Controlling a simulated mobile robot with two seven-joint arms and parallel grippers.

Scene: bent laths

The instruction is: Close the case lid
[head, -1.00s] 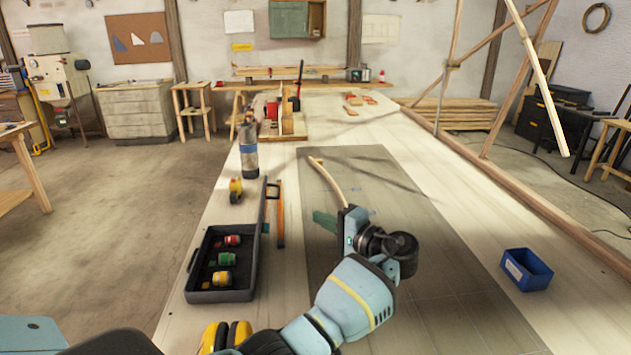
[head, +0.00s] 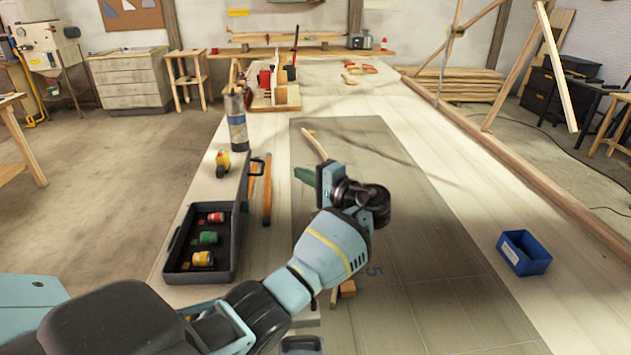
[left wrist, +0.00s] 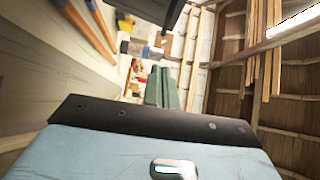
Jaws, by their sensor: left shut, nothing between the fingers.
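The dark grey case (head: 168,262) lies on the left part of the bench. Red, green and yellow items lie in the case. My left gripper (head: 307,176) is shut and empty, above the dark mat to the right of the lid and apart from it. Its green fingers also show in the left wrist view (left wrist: 162,88). My right gripper is not in view.
Two thin sticks (head: 267,190) lie beside the lid. A gas bottle (head: 237,122) and a yellow item (head: 222,163) stand beyond the case. A bent lath (head: 315,143) shows past my gripper. A blue bin (head: 524,254) sits right; the bench between is clear.

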